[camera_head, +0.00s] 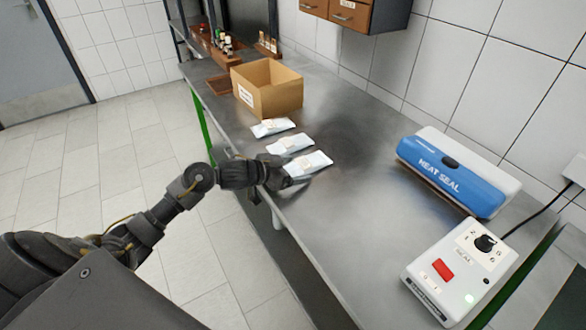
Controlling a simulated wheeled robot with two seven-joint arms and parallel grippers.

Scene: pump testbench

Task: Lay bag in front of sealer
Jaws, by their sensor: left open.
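Three white bags lie in a row on the metal bench: the far bag (273,127), the middle bag (290,143) and the near bag (309,164). My left gripper (287,178) is open at the left edge of the near bag, low over the bench; I cannot tell whether it touches the bag. The blue and white heat sealer (452,174) stands at the right of the bench, by the tiled wall. My right gripper does not show.
An open cardboard box (268,90) stands behind the bags. A white control box (459,272) with a dial and red button sits in front of the sealer, with a black cable. The bench (345,215) is bare between bags and sealer.

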